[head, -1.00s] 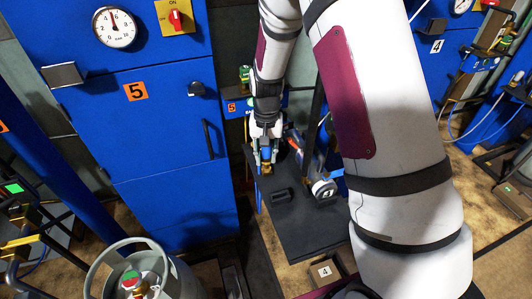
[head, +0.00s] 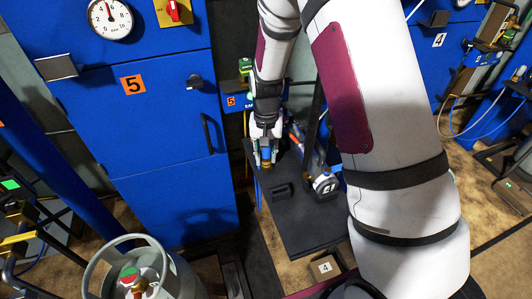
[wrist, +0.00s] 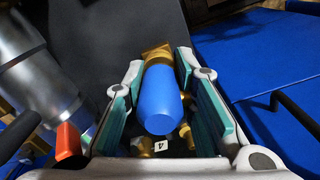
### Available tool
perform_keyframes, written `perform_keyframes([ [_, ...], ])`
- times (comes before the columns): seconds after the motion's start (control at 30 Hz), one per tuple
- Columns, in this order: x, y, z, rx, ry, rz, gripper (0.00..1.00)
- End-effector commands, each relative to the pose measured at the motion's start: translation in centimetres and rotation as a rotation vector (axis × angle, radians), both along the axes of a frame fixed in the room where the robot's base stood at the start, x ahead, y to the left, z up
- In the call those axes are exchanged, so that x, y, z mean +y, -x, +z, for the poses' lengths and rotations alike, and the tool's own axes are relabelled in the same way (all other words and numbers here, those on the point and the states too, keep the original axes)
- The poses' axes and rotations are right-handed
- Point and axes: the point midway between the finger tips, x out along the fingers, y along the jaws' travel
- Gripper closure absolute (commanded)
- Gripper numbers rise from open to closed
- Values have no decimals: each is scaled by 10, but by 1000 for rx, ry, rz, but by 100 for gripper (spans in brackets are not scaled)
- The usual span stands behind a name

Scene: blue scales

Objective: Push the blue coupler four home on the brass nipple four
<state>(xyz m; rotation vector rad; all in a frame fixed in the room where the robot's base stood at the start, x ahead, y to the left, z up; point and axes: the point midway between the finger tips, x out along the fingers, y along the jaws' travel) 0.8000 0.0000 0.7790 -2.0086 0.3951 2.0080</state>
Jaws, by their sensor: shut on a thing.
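My gripper (wrist: 158,95) is shut on the blue coupler (wrist: 160,100), with a teal-lined finger on either side of it. The coupler's rounded blue end faces the wrist camera, and a brass piece (wrist: 157,52) shows at its far end. More brass fittings (wrist: 187,135) show below the coupler, beside a white tag marked 4 (wrist: 160,145). I cannot tell which brass part is nipple four, nor whether the coupler is seated on it. In the head view my gripper (head: 266,158) is small, pointing down at the left edge of a dark platform.
A silver cylinder (wrist: 35,75) lies close left of my gripper, with an orange-red part (wrist: 68,140) near the finger. The dark platform (head: 300,225) carries a small black handle (head: 281,191). A blue cabinet marked 5 (head: 170,150) stands to the left, and a grey gas cylinder (head: 165,275) in front.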

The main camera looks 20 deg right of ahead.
Motion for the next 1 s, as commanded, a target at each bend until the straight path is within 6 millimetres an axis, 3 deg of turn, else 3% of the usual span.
perform_keyframes([
  [0.03, 0, 0, -1, 0, 0, 0, 71],
  [0.1, 0, 0, 0, 0, 0, 0, 55],
  [0.13, 0, 0, 0, 0, 0, 0, 52],
  [0.57, 0, 0, 9, -1, 0, 1, 52],
  [1.0, 0, -1, 92, -3, 0, 1, 52],
])
